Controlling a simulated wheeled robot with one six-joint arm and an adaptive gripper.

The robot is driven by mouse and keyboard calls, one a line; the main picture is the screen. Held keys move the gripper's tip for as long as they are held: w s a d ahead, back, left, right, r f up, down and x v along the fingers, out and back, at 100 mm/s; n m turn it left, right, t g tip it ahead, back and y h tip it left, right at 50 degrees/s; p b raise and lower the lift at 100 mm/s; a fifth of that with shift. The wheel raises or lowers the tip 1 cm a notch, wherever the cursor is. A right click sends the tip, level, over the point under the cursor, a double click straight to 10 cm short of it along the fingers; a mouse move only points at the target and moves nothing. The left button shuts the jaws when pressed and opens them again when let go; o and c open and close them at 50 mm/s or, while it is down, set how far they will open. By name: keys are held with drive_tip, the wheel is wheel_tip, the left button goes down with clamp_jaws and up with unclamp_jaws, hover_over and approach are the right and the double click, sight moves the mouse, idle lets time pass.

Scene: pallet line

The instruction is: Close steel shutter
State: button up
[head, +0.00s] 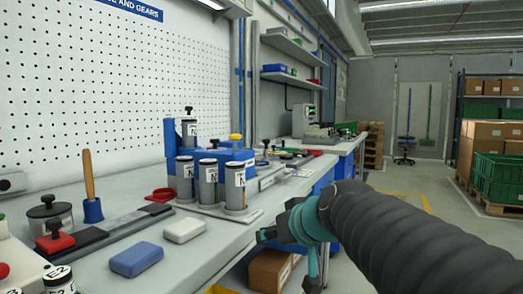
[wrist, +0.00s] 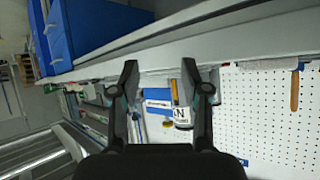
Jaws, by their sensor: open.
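I cannot make out a steel shutter for certain in either view. My gripper (wrist: 160,74) is open and empty in the wrist view, its two dark fingers apart with the bench edge and pegboard beyond them. In the head view my teal and black arm end reaches in from the right beside the bench's front edge, and the sleeve hides part of the floor behind it. The wrist picture is upside down.
The workbench (head: 175,250) runs along the left, with a blue block (head: 136,259), a grey block (head: 184,230) and labelled cylinders (head: 208,185). A cardboard box (head: 273,270) sits under it. Green crates (head: 497,178) stand at right. Blue drawers (wrist: 88,25) show in the wrist view.

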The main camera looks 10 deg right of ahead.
drive_tip(key=w+d+r+t+b, duration=0.1)
drive_tip(key=w+r+t+b, duration=0.15)
drive_tip(key=w+r, duration=0.6)
drive_tip(key=t+b, duration=0.1)
drive_tip(key=t, duration=0.4)
approach(266, 140)
drive_tip(key=shift+g+h, duration=0.25)
drive_tip(key=shift+h, duration=0.15)
drive_tip(key=w+p, duration=0.1)
drive_tip(key=w, duration=0.2)
drive_tip(key=w+a+p, duration=0.1)
drive_tip(key=w+p, duration=0.1)
drive_tip(key=w, duration=0.2)
drive_tip(key=w+p, duration=0.2)
drive_tip(key=w, duration=0.1)
drive_tip(key=shift+w+a+r, duration=0.3)
drive_tip(key=shift+w+a, duration=0.05)
clamp_jaws()
